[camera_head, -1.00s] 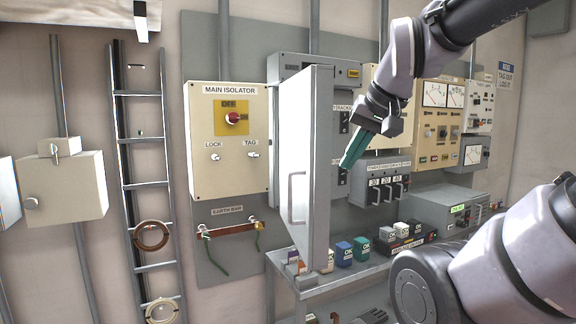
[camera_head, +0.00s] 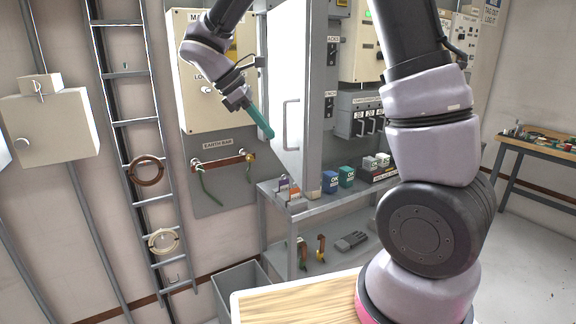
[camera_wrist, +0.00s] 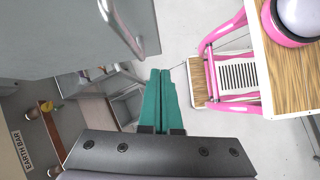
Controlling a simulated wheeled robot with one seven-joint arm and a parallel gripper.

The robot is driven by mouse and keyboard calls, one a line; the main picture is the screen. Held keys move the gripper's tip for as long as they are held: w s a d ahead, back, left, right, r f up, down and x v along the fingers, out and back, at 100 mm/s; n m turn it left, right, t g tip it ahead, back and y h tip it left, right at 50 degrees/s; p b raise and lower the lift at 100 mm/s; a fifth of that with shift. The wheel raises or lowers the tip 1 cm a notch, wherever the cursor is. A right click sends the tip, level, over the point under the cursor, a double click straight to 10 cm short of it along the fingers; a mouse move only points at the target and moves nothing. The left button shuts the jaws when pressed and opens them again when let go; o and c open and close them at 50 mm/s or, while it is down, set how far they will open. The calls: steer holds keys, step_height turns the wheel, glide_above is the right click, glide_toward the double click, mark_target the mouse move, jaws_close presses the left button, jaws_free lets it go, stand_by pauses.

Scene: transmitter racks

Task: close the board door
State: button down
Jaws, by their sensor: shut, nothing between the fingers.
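The board door (camera_head: 290,85) is a grey panel with a vertical bar handle. It stands swung out from the board, showing its handle side in the head view. The handle (camera_head: 290,122) is on the door's face. My gripper (camera_head: 268,134) has teal fingers, shut and empty, just left of the door, with the fingertips close to its left edge; I cannot tell if they touch. In the wrist view the shut fingers (camera_wrist: 158,78) point down past the door, and the door (camera_wrist: 60,35) with its handle (camera_wrist: 122,28) fills the upper left.
The earth bar (camera_head: 222,162) and main isolator panel (camera_head: 190,110) are on the wall left of the door. A grey shelf (camera_head: 310,208) with small coloured blocks stands below. A workbench (camera_head: 540,150) stands at far right.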

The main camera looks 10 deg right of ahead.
steer(key=w+a+f+n+h, duration=0.1)
steer(key=a+f+n+h, duration=0.15)
steer(key=a+f, duration=0.2)
glide_toward(300, 171)
steer(key=shift+n+t+y, duration=0.25)
steer(key=shift+t, duration=0.05)
steer(key=x, duration=0.5)
steer(key=shift+s+a+f, duration=0.15)
steer(key=shift+s, duration=0.05)
steer(key=shift+d, duration=0.55)
